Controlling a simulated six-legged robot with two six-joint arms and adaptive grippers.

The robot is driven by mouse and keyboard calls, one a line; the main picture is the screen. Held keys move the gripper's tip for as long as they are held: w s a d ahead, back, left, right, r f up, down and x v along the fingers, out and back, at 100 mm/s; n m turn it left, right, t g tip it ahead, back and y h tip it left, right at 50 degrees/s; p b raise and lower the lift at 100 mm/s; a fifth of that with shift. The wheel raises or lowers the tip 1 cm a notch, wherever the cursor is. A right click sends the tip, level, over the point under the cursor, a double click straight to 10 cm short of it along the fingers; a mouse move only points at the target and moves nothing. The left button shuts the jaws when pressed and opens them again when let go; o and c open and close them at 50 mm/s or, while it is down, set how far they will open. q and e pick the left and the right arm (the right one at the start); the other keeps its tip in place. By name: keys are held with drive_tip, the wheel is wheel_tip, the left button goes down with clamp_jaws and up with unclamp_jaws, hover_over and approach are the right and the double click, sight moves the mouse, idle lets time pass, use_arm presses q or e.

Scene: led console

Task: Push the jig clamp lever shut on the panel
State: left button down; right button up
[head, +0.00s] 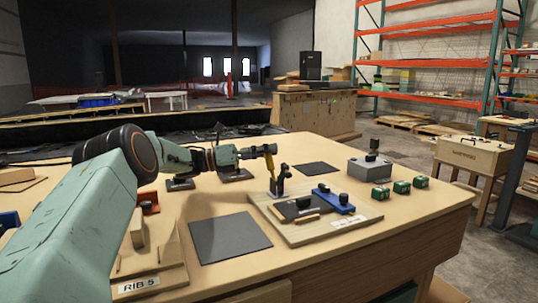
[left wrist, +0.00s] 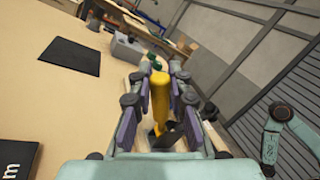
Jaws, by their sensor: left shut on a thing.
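The jig (head: 290,232) is a pale wooden board near the table's front right. A dark panel (head: 296,208) lies on it, with a blue piece with black knobs (head: 334,202) beside it. The clamp (head: 280,184) is black and stands at the board's back left. Its yellow lever (head: 270,164) stands up, slightly tilted. My left gripper (head: 268,150) is shut on the lever's upper part. In the left wrist view the yellow lever (left wrist: 160,92) lies between the two fingers, and the black clamp below is partly hidden. My right gripper is not in view.
A grey box with a black knob (head: 370,169) and several small green blocks (head: 402,187) stand right of the jig. Dark mats lie left (head: 229,238) and behind (head: 315,169). A wooden stand labelled RIB 5 (head: 150,270) is at the front left.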

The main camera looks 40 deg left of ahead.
use_arm(q)
drive_tip(key=shift+w+a+f+n+t+b, duration=0.2)
drive_tip(key=shift+a+f+n, duration=0.1)
drive_tip(key=shift+n, duration=0.25)
drive_tip(key=shift+w+a+f+n+t+b, duration=0.1)
drive_tip(key=shift+a+f+n+b, duration=0.15)
drive_tip(key=shift+n, duration=0.3)
drive_tip(key=shift+f, duration=0.1)
drive_tip(key=c, duration=1.2)
unclamp_jaws()
drive_tip(key=shift+r, duration=0.2)
